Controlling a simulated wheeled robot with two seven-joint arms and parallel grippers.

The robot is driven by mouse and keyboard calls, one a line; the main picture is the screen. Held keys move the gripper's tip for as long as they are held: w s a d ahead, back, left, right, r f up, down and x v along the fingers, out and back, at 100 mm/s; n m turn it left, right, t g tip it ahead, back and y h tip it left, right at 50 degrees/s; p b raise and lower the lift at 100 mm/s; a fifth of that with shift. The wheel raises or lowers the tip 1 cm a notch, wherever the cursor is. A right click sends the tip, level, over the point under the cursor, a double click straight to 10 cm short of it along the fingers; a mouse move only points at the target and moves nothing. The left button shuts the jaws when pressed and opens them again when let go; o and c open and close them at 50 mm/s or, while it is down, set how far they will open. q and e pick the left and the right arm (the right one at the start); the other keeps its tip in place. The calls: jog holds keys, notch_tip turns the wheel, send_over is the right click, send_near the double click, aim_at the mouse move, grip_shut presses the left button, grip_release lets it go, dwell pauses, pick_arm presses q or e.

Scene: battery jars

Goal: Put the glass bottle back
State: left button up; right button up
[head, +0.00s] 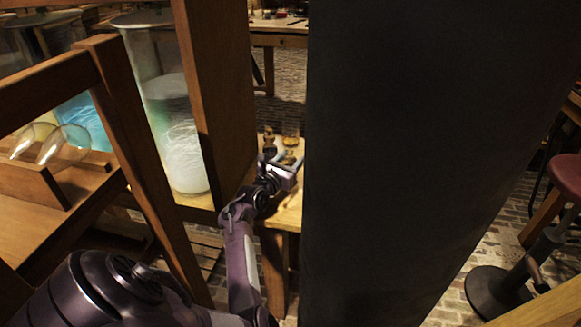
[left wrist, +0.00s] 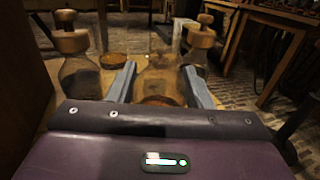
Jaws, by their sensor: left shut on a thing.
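My left gripper (head: 287,165) reaches over a wooden table in the head view. In the left wrist view its two grey fingers (left wrist: 159,68) are shut on a clear glass bottle (left wrist: 160,84) with an amber-brown bottom. The bottle is blurred, and I cannot tell whether it touches the table. A glass bottle with a wooden stopper (left wrist: 70,42) stands left of the fingers. A similar stoppered bottle (left wrist: 200,42) is just right of them. In the head view the small items by the gripper are too small to tell apart. My right gripper is not in view.
A large dark surface (head: 420,130) blocks much of the head view, close to the gripper's right. A wooden frame (head: 120,110) and tall glass jars (head: 170,100) stand to the left. A stool (head: 497,290) is at the right on the brick floor.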

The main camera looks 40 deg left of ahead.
pick_arm(q)
jog(key=shift+f+p, duration=0.45)
jog(key=shift+f, duration=0.5)
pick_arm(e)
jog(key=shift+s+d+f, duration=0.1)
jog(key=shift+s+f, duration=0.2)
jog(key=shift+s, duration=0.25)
pick_arm(q)
jog(key=o, duration=1)
jog(key=shift+f, duration=0.1)
jog(key=shift+o, duration=0.2)
jog(key=shift+f, duration=0.1)
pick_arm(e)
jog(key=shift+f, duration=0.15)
